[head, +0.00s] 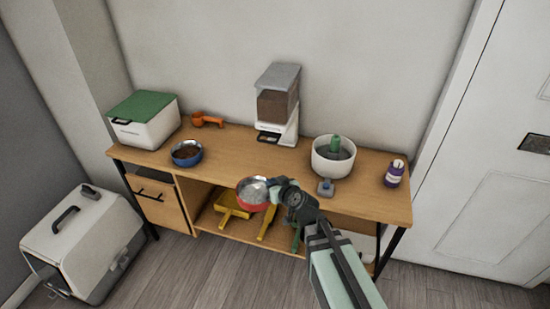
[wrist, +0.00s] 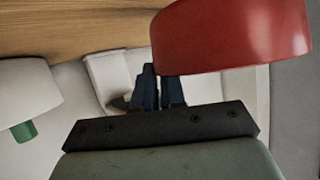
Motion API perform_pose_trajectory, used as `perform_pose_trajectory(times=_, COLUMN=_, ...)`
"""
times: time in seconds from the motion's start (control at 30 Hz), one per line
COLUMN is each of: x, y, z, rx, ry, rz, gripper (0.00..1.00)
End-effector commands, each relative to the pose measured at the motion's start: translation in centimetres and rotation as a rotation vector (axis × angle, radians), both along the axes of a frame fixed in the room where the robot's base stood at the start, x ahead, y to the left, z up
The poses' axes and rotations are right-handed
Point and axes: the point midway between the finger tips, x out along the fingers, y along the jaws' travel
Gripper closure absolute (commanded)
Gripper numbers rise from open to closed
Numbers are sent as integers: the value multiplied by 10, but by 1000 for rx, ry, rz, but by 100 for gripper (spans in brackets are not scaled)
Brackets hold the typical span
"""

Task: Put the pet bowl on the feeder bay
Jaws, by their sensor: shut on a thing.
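The red pet bowl (head: 252,196) with a silvery inside is gripped by its right side in the head view. In the wrist view its red outer wall (wrist: 230,38) fills the upper right. My gripper (head: 273,187) is shut on the bowl and holds it in front of the table's front edge. The dark fingers (wrist: 160,90) show in the wrist view, partly beside the bowl. The feeder (head: 277,105) stands at the back of the table, with a clear hopper of brown kibble. Its low feeder bay (head: 268,138) faces front, and no bowl is on it.
A blue bowl of kibble (head: 187,153) sits left on the wooden table (head: 230,150). A white fountain (head: 333,157) stands right of the feeder, with a small grey-blue item (head: 325,187) in front. A purple bottle (head: 394,174) is far right. Tabletop before the feeder is clear.

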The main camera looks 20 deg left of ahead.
Motion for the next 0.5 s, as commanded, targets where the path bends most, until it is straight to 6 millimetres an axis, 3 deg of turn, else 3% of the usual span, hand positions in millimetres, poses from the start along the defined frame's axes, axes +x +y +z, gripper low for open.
perform_pose_trajectory(times=0.33, x=37, y=-25, z=-6, rx=-12, ry=3, rz=-43, gripper=100)
perform_pose_trajectory(times=0.5, x=46, y=-32, z=-8, rx=-17, ry=4, rz=-89, gripper=100)
